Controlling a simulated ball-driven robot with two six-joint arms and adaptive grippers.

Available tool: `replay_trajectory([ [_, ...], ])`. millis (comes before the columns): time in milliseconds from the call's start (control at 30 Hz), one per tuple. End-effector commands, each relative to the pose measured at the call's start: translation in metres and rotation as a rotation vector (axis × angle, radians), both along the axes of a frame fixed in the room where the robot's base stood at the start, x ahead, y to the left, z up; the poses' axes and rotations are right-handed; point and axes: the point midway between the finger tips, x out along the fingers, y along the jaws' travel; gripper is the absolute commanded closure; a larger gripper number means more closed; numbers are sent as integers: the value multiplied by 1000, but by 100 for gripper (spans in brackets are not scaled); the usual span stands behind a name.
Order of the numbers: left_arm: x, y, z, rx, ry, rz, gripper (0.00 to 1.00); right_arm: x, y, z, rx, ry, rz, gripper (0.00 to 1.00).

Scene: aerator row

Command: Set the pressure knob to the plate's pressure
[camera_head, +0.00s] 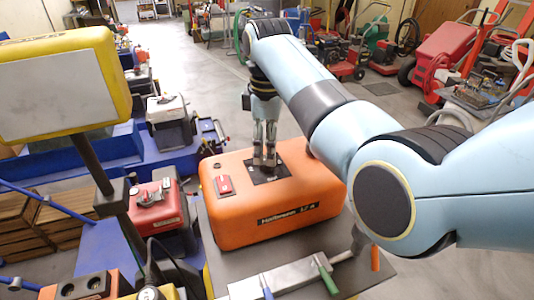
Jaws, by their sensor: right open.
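The orange machine (310,190) stands on a dark grey table in the middle. A dark dial plate (283,172) with small pale marks lies on its top. My right gripper (264,160) points down over this plate, its fingers open and close to its surface. The pressure knob cannot be made out; the fingers cover the middle of the dial. I cannot tell whether they touch it. A black label strip (289,214) with white lettering is on the machine's front; no pressure value is readable. My left gripper is not in view.
A red switch (223,184) and a small dark round fitting (217,166) sit left of the dial. A grey bar (280,277) and green-handled tool (327,277) lie in front. A yellow panel (65,85) on a post stands at left. My right arm crosses the right side.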

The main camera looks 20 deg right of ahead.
Motion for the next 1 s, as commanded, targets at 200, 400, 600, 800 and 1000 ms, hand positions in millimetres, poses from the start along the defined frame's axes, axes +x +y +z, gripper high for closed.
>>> replay_trajectory([
  [200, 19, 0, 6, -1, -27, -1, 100, 0, 0, -30, 0, 2, -1, 44],
  [400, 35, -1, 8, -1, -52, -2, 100, 0, 0, -38, 1, 0, -2, 44],
  [600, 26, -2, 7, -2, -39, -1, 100, 0, 0, -38, 1, 0, -2, 47],
  [800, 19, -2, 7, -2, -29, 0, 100, 0, 0, -38, 1, 0, -2, 73],
  [1000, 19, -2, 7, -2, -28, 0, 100, 0, 0, -38, 1, 0, -2, 99],
])
